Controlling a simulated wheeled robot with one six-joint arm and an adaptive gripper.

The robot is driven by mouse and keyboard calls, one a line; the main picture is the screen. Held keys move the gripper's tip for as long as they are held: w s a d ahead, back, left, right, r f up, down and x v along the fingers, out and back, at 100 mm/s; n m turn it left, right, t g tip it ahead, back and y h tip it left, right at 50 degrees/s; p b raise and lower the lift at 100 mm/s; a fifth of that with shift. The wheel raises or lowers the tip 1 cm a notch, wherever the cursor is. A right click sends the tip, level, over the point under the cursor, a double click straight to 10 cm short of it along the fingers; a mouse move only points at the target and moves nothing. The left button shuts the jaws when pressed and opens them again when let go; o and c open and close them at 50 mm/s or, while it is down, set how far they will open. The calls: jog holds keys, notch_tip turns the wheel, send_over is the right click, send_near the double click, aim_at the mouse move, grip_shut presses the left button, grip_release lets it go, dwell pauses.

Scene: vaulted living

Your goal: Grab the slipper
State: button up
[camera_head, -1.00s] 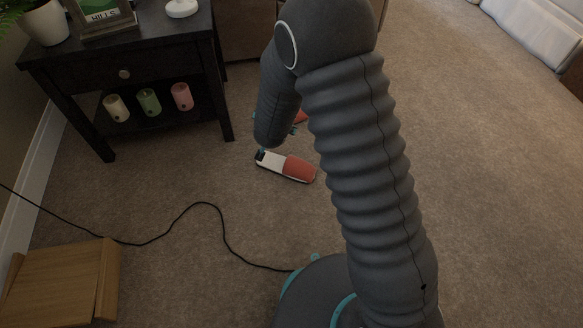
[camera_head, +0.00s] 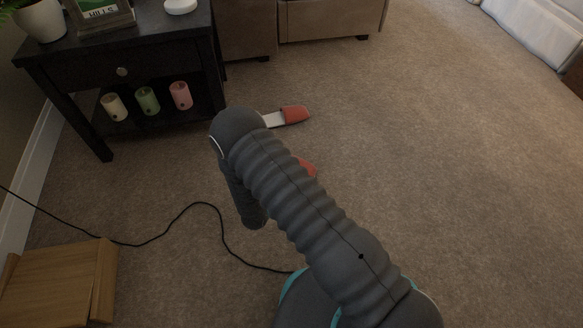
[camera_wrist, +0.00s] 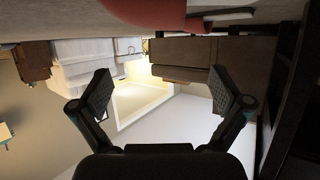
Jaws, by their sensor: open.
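Two red-and-white slippers lie on the carpet. The far slipper (camera_head: 293,115) shows its red toe and part of its white insole, partly behind my arm. The near slipper (camera_head: 309,168) is mostly hidden by my arm; only a bit of its red toe shows. In the wrist view, which is upside down, a red slipper surface (camera_wrist: 160,12) looms close at the top edge, beyond the fingers. My gripper (camera_wrist: 162,90) is open, with nothing between its fingers. My arm hides the gripper in the head view.
A dark side table (camera_head: 150,62) with several small items stands at the upper left. A brown sofa (camera_head: 330,18) is at the back. A black cable (camera_head: 222,230) crosses the carpet near a wooden box (camera_head: 60,285). The carpet to the right is clear.

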jog(key=x, duration=0.6)
jog(key=shift+f, duration=0.1)
jog(key=shift+b+x, duration=0.6)
jog(key=shift+x, duration=2.1)
jog(key=shift+d+f, duration=0.1)
jog(key=c, duration=1.8)
